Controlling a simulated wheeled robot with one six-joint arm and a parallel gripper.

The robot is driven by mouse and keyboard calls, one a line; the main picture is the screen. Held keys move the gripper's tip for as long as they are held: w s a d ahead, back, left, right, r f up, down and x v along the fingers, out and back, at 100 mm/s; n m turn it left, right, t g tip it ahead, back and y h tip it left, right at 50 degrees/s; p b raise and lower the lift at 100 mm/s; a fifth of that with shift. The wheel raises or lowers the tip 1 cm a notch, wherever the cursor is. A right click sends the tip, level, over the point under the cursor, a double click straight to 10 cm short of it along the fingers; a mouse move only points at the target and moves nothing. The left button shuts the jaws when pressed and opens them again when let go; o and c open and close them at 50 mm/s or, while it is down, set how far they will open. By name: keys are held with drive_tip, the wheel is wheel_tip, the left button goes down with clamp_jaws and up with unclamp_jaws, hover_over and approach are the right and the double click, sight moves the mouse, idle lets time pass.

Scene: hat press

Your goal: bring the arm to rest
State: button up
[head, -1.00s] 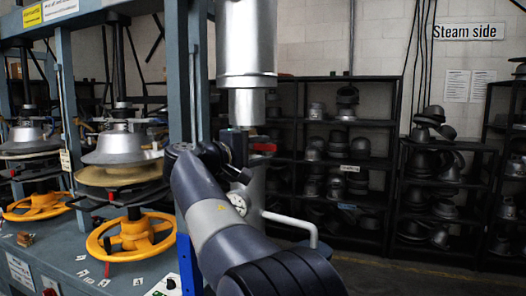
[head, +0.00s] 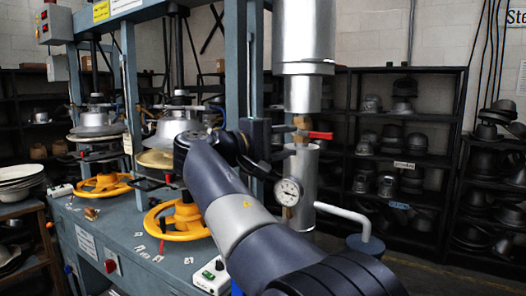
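My arm reaches from the lower right corner up toward the middle of the head view. My gripper (head: 262,152) is at its far end, beside the press's right post.
The blue-grey hat press (head: 130,200) stands at left with yellow handwheels (head: 178,219). Right of my gripper is a vertical silver pipe (head: 303,50) with a gauge (head: 288,192) and red valve handle (head: 320,135). A dark shelf of hat moulds (head: 402,150) stands behind.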

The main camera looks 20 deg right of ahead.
sight(322, 136)
drive_tip(key=p+x, duration=0.1)
drive_tip(key=x, duration=1)
drive_tip(key=shift+a+r+p, duration=0.15)
drive_tip(key=shift+p, duration=0.15)
